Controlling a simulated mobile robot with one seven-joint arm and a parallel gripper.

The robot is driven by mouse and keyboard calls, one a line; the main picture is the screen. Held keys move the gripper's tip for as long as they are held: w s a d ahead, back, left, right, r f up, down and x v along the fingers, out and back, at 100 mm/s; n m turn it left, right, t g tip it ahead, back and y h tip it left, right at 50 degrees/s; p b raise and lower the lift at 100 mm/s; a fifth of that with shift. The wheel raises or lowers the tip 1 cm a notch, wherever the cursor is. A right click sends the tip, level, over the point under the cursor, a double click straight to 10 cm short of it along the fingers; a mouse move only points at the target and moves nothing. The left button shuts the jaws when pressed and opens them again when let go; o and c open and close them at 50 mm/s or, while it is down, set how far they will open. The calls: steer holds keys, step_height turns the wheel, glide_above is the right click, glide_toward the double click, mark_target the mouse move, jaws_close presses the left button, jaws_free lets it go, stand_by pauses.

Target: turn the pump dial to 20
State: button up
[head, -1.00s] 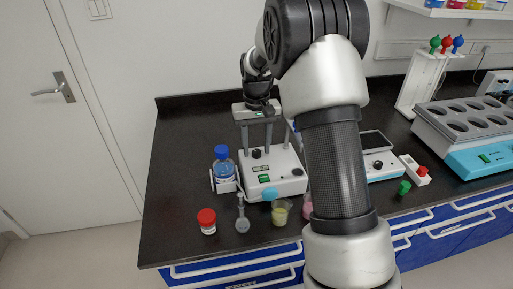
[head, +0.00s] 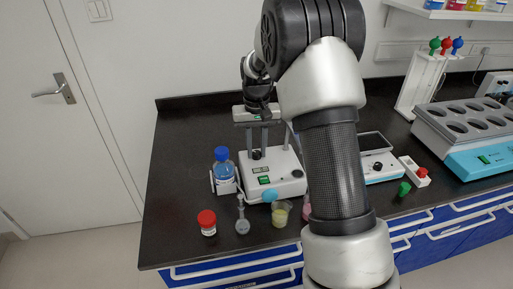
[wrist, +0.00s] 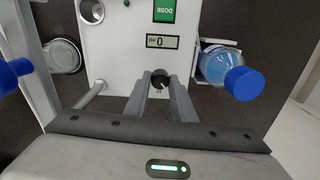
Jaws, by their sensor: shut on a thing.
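The white pump (head: 284,183) stands on the dark bench in the head view, with a green DOSE panel (wrist: 165,10) and a small display (wrist: 161,41) in the wrist view. The display seems to read 0, upside down to me. Its small black dial (wrist: 159,76) sits between my fingertips in the wrist view, and also shows in the head view (head: 257,155). My gripper (wrist: 159,84) points down at the pump and is shut on the dial, one finger on each side. The dial's pointer is too small to read.
A blue-capped bottle (wrist: 226,70) stands in a holder close beside the pump. A red-capped jar (head: 207,222), a flask (head: 242,222) and a beaker with yellow liquid (head: 281,213) stand in front. My arm hides part of the bench to the right.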

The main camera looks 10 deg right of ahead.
steer(key=m+p, duration=0.1)
steer(key=m, duration=0.3)
steer(key=shift+r, duration=0.15)
steer(key=m+p, duration=0.1)
steer(key=m, duration=0.3)
steer(key=shift+m+p, duration=0.3)
steer(key=shift+p, duration=0.05)
steer(key=m+p, duration=0.1)
steer(key=m, duration=0.3)
steer(key=shift+m+p, duration=0.3)
steer(key=shift+p, duration=0.05)
steer(key=shift+m+p, duration=0.65)
steer(key=shift+m, duration=1.15)
steer(key=o, duration=1.1)
steer(key=shift+c, duration=0.2)
